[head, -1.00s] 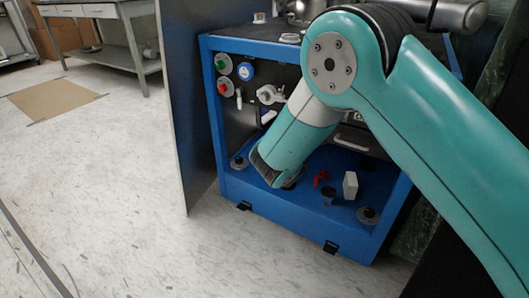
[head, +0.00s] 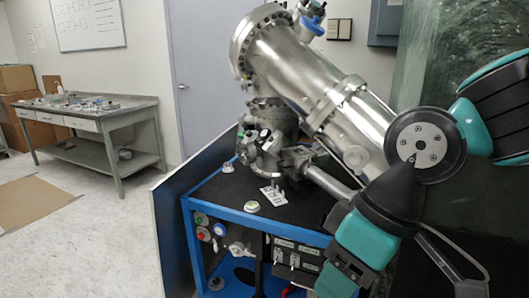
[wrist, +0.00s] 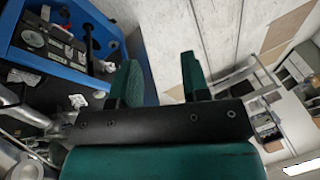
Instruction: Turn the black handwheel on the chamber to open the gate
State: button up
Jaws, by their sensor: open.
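The steel chamber (head: 320,85) slants across the top of the blue-framed cart in the head view. A cluster of valve parts (head: 262,148) is on its lower neck. I cannot clearly pick out the black handwheel; parts of the chamber are behind my arm. My gripper is at the end of the bent teal arm, low in front of the cart's right side in the head view. In the wrist view my gripper (wrist: 160,82) has its two teal fingers apart, with bare floor between them. It holds nothing and is apart from the chamber.
The blue-framed cart (head: 225,212) has a black top and a switch panel (head: 292,258); its frame also shows upper left in the wrist view (wrist: 88,70). A grey panel stands along its left side. A workbench (head: 100,120) is at the back left.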

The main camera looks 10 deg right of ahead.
aim_at(266, 133)
jog(key=z, duration=0.25)
jog(key=k, duration=0.25)
jog(key=u, duration=1.35)
jog(key=i, duration=0.85)
jog(key=u, duration=0.45)
jog(key=i, duration=0.75)
jog(key=z, duration=0.6)
jog(key=i, duration=0.6)
jog(key=z, duration=1.1)
jog(key=i, duration=0.45)
jog(key=z, duration=0.5)
